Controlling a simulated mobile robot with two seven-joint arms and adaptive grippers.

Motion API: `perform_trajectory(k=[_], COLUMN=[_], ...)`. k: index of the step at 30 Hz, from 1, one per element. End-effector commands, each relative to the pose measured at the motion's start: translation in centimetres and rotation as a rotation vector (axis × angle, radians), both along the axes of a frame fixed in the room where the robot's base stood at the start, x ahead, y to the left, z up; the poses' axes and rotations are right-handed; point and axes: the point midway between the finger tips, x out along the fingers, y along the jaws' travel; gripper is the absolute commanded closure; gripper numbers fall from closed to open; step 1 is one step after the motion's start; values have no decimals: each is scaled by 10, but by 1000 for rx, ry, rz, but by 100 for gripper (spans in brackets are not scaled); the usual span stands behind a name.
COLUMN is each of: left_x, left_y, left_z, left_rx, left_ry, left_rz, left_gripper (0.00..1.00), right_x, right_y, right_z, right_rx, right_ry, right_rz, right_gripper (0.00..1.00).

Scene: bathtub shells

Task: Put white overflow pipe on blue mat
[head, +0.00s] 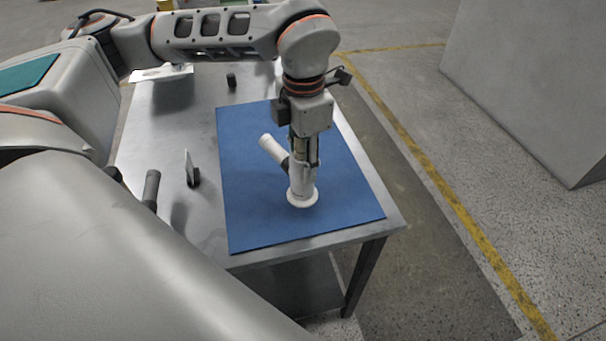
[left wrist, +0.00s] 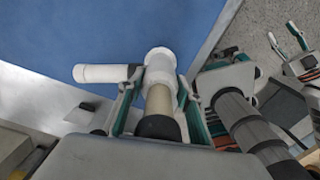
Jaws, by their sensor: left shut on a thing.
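The white overflow pipe (head: 302,192) is upright over the blue mat (head: 250,215), with its round flange at the bottom and a side branch slanting up to the left. My left gripper (head: 304,163) points down and is shut on the pipe's upper part. The flange looks at or very near the mat; I cannot tell whether it touches. In the left wrist view the pipe (left wrist: 160,62) sits between the fingers (left wrist: 158,100), its branch to the left. A gripper with spread fingers, seemingly my right one (left wrist: 287,40), shows at the right edge there.
The mat lies on a metal table (head: 205,225). Left of it stand a thin white piece on a dark base (head: 191,172) and a dark cylinder (head: 151,188). A small dark piece (head: 231,80) and a flat white piece (head: 160,73) lie farther back. The mat around the pipe is clear.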

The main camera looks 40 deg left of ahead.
Motion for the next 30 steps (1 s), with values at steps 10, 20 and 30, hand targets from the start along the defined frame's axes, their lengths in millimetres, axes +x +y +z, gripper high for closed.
perform_trajectory(k=[10, 20, 30], left_x=[-1, 0, 0], left_y=[0, 0, 0], left_z=[-41, -43, -44], left_rx=[-1, 0, 0], left_ry=[3, 1, 1], left_rz=[0, 0, 0], left_gripper=[100, 100, 48], right_x=[-2, -2, -1], right_y=[-2, -2, -3], right_z=[-6, -7, -7], right_rx=[-7, -8, -8], right_ry=[6, 7, 5], right_rz=[0, 0, 0], right_gripper=[57, 57, 57])
